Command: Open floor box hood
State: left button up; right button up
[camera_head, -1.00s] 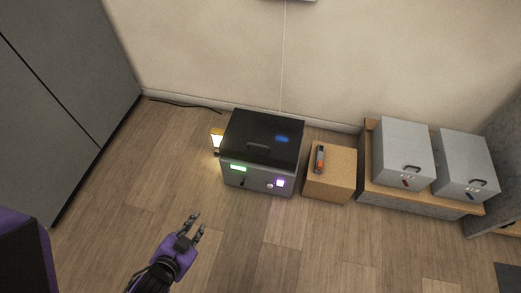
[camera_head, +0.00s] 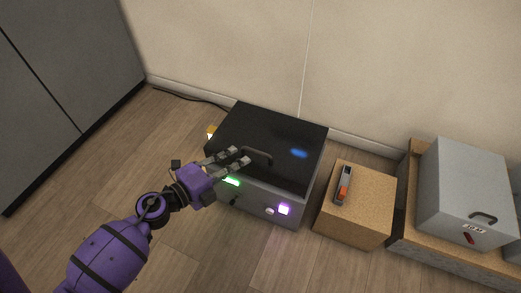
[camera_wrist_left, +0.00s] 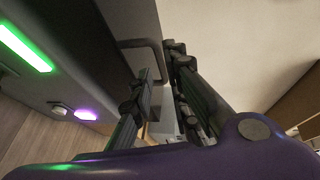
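The floor box (camera_head: 262,200) is a dark grey box standing on the floor near the wall. Its black hood (camera_head: 285,130) is down and carries a dark bar handle (camera_head: 258,154) near the front edge. The handle also shows in the left wrist view (camera_wrist_left: 150,42). My left gripper (camera_head: 238,156) is open, its two fingers apart, at the left end of the handle. In the left wrist view my left gripper (camera_wrist_left: 160,60) has its fingertips close to the handle; whether they touch it I cannot tell. My right gripper is not in view.
A green light (camera_head: 231,182) and a purple light (camera_head: 284,209) glow on the box front. A wooden block (camera_head: 356,215) with a grey and orange tool (camera_head: 343,186) stands to the right. A grey box (camera_head: 468,190) stands further right. A cable runs along the wall at left.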

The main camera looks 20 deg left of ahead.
aim_at(254, 150)
pick_arm(q)
jog(key=b+x, duration=0.1)
jog(key=x, duration=0.6)
jog(key=shift+w+d+f, duration=0.1)
jog(key=shift+w+d, duration=0.05)
jog(key=shift+c, duration=0.3)
grip_shut()
